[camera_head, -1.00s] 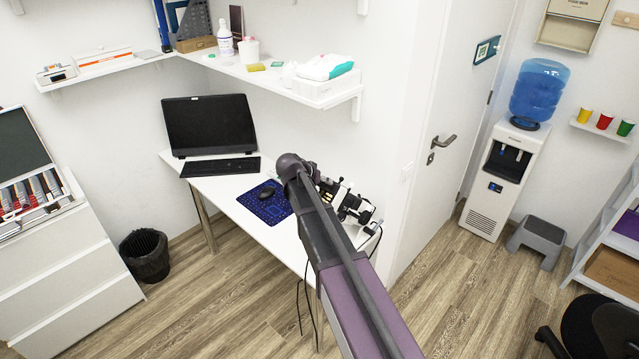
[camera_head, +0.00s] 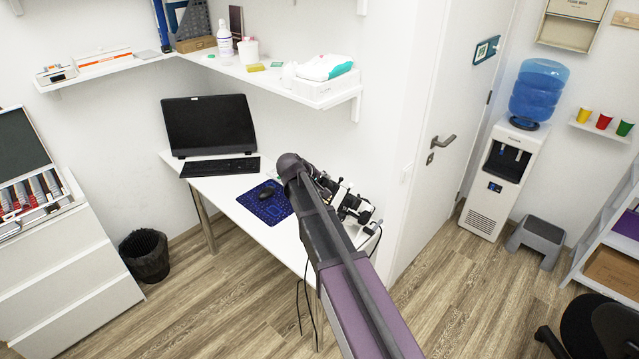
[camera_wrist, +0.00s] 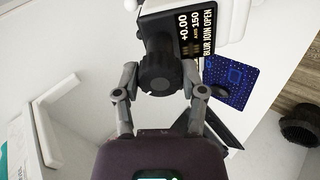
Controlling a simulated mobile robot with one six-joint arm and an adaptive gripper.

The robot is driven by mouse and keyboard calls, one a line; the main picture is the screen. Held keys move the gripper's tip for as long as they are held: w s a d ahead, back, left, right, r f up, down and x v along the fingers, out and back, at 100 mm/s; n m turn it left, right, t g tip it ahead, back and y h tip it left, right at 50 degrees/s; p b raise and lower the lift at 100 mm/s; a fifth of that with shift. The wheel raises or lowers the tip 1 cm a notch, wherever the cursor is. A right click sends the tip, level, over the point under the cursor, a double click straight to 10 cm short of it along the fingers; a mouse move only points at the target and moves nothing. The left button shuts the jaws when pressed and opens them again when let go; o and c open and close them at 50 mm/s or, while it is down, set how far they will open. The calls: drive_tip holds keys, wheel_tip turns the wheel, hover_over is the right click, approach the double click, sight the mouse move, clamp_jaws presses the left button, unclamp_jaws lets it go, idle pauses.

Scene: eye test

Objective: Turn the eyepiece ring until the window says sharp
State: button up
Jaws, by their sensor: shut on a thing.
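The eyepiece ring (camera_wrist: 160,74) is a dark, ribbed round knob in the upper middle of the wrist view. My gripper (camera_wrist: 159,79) is shut on it, with one grey finger at its left side and one at its right. Just right of the ring, the black window (camera_wrist: 194,34) shows light text, turned sideways, that seems to read "+0.00", "AXIS 150" and "BLUR JOIN OPEN". In the head view, the black and white eye instrument (camera_head: 352,207) sits at the right end of the desk. My arm hides the ring and gripper there.
The white desk (camera_head: 222,187) also holds a blue mouse mat (camera_head: 262,212), a keyboard (camera_head: 220,168) and a monitor (camera_head: 210,125). A wall stands close behind the instrument. A shelf (camera_head: 320,97) with boxes hangs above. Cables hang from the desk's front.

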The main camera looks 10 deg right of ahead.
drive_tip(key=shift+s+f+n, duration=0.1)
drive_tip(key=shift+n, duration=0.7)
drive_tip(key=o, duration=1.1)
drive_tip(key=shift+o, duration=0.3)
drive_tip(key=shift+d, duration=0.1)
